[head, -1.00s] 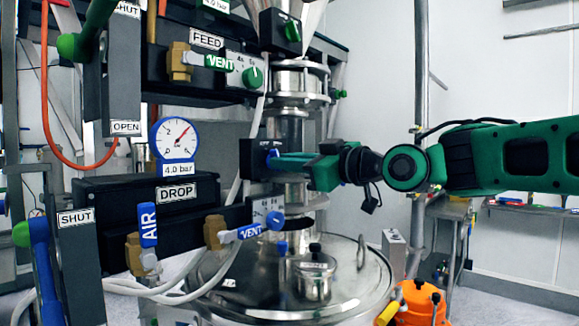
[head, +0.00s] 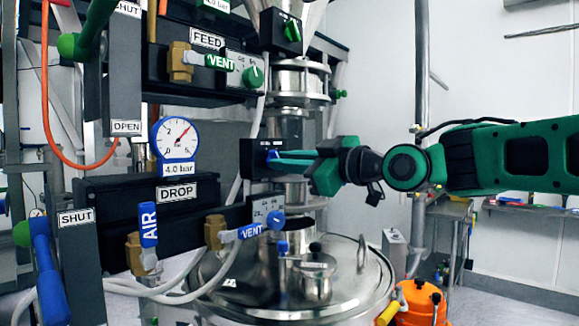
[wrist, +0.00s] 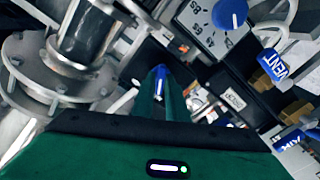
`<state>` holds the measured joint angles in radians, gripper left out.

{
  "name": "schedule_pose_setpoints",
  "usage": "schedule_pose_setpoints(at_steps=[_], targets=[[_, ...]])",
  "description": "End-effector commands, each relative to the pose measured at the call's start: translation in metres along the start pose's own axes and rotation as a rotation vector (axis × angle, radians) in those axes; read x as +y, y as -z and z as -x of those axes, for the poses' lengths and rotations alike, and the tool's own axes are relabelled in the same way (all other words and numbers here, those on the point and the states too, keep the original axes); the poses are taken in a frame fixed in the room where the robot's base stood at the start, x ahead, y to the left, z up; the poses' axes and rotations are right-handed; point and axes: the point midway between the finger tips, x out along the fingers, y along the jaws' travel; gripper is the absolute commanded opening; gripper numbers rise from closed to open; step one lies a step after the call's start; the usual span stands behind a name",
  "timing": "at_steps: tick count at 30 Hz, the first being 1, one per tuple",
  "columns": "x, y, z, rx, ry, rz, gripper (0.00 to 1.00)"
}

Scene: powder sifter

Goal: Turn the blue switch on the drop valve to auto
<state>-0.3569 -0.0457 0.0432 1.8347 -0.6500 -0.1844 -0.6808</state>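The drop valve's switch box (head: 254,153) is the small black box on the steel column, in the middle of the head view. Its blue switch (head: 271,154) is small and mostly hidden by my fingertips. My gripper (head: 276,158) reaches it from the right, with its green fingers pointing left at the box face. In the wrist view the blue switch (wrist: 160,71) shows at the tips of my gripper (wrist: 161,82), whose fingers lie close together around it. The small lettering on the box is too small to read, so the switch's position is unclear.
Left are the DROP panel (head: 110,208), a gauge (head: 175,139), the blue AIR handle (head: 148,225) and the blue VENT handle (head: 249,231). A green switch (head: 292,31) sits above. A steel lid (head: 345,290) lies below.

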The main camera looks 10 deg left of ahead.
Motion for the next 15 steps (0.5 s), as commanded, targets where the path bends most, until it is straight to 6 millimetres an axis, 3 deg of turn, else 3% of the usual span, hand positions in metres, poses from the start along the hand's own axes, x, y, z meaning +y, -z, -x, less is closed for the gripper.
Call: schedule_pose_setpoints(at_steps=[11, 15], targets=[[-0.001, 0.0, 0.001, -0.001, 0.001, -0.001, 0.28], [0.0, -0.001, 0.013, -0.002, 0.0, -0.001, 0.28]])
